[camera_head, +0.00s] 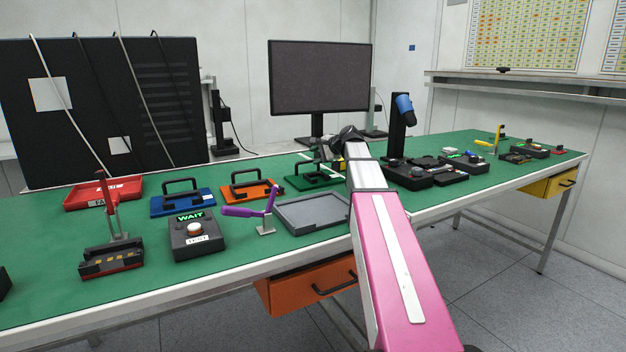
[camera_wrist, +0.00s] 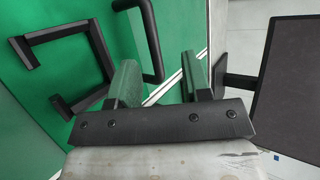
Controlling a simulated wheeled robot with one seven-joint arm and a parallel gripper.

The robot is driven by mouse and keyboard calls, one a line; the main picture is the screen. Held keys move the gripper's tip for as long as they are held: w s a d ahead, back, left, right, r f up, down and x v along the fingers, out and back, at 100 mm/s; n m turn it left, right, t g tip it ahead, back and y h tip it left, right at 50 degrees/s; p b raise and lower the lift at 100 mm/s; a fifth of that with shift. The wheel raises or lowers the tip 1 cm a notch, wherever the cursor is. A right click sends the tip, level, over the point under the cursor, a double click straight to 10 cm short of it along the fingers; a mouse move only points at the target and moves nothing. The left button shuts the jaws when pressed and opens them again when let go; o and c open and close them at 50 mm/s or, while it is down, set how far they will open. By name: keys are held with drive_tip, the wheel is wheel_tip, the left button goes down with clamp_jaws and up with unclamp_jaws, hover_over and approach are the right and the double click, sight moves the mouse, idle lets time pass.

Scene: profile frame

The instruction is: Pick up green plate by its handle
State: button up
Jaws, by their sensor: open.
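The green plate (camera_head: 305,184) lies on the bench right of the orange plate, with its black handle (camera_head: 312,168) standing up from it. In the wrist view the bright green surface (camera_wrist: 55,90) appears to be this plate, and a rounded black bar (camera_wrist: 150,38) looks like its handle. My gripper (camera_wrist: 160,62) is open and empty, with dark green fingers. The near end of the bar shows between the fingers, closer to the left one; I cannot tell the depth. In the head view my gripper (camera_head: 335,152) is just right of and above the plate, partly hidden by my arm.
Orange (camera_head: 262,190) and blue (camera_head: 200,205) plates with black handles stand left of the green one. A grey tray (camera_head: 310,228) lies in front, beside a purple-handled clamp (camera_head: 250,211). A monitor (camera_head: 320,77) stands behind. Black devices (camera_head: 408,178) are right of my arm.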

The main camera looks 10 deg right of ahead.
sight(307, 162)
drive_tip(key=shift+f+x, duration=0.15)
drive_tip(key=shift+x, duration=1.4)
drive_tip(key=shift+f+x, duration=0.15)
drive_tip(key=shift+x, duration=1.4)
drive_tip(key=shift+s, duration=0.25)
drive_tip(key=shift+c, duration=0.2)
clamp_jaws()
